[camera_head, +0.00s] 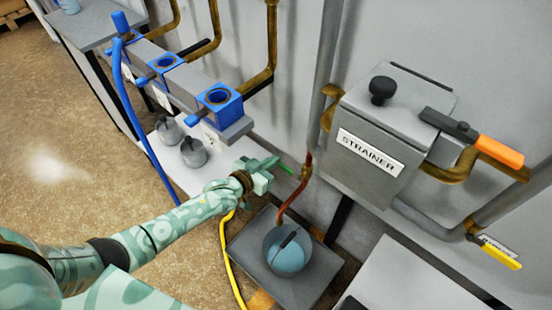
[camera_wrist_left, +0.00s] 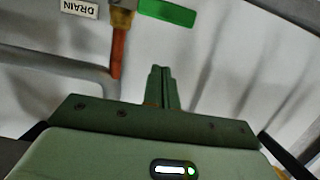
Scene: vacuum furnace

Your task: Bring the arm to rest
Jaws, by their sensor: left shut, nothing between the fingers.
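My left arm reaches in from the lower left in the head view. Its left gripper (camera_head: 271,162) is beside the green valve handle (camera_head: 286,168). In the left wrist view the two fingers (camera_wrist_left: 161,76) are pressed together with nothing between them. The green handle (camera_wrist_left: 167,10) appears beyond the fingertips at the top, next to the DRAIN label (camera_wrist_left: 79,8), and looks apart from them. My right gripper is not in view.
The strainer box (camera_head: 370,140) with an orange-handled lever (camera_head: 499,151) stands to the right. A round pot (camera_head: 288,249) sits on a dark plate (camera_head: 253,248) below the copper drain pipe (camera_head: 293,199). Blue valves (camera_head: 219,98) line the upper left. Floor is clear at left.

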